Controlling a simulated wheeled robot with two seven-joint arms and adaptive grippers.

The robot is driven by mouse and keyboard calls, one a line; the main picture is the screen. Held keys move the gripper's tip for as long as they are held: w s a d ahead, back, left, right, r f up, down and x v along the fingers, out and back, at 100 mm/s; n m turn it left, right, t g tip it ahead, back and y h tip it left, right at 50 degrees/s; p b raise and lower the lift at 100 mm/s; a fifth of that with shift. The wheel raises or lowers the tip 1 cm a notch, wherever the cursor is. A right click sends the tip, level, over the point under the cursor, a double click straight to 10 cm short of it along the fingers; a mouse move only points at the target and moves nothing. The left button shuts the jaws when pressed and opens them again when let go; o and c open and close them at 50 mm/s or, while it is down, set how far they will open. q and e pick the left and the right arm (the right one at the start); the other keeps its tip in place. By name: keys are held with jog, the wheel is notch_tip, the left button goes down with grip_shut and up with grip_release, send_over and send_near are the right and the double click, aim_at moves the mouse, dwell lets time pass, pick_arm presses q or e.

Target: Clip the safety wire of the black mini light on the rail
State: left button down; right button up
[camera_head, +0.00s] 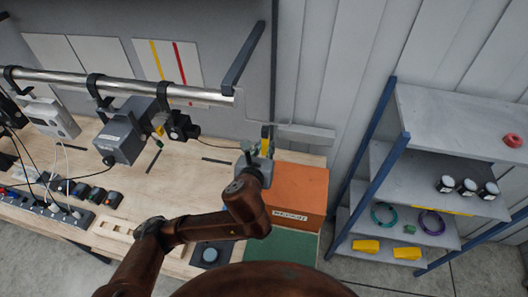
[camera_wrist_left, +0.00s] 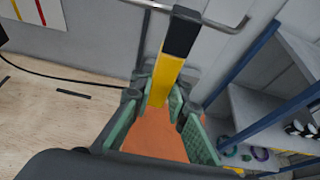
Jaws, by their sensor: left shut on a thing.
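The black mini light (camera_head: 183,128) hangs under the right part of the metal rail (camera_head: 75,83). A thin dark safety wire (camera_head: 220,147) runs from it rightward to my left gripper (camera_head: 262,155). The wire also shows in the left wrist view (camera_wrist_left: 55,74). My left gripper is shut on a yellow and black clip piece (camera_wrist_left: 168,75), which stands up between the green finger pads; the clip also shows in the head view (camera_head: 265,140). The gripper is right of the rail's end and lower than it, above the orange box (camera_head: 302,190). My right gripper is not seen.
A larger grey light (camera_head: 122,130) and a white unit (camera_head: 50,118) hang left on the rail. The wooden bench (camera_head: 180,185) holds a power strip and small dark items. A grey shelf (camera_head: 440,187) stands at the right. A grey bar (camera_head: 305,132) lies close behind the clip.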

pick_arm(q)
jog(key=w, duration=0.4)
jog(key=shift+w+d+f, duration=0.15)
jog(key=shift+d+f, duration=0.15)
jog(key=shift+d, duration=0.1)
jog(key=c, duration=1.8)
grip_release()
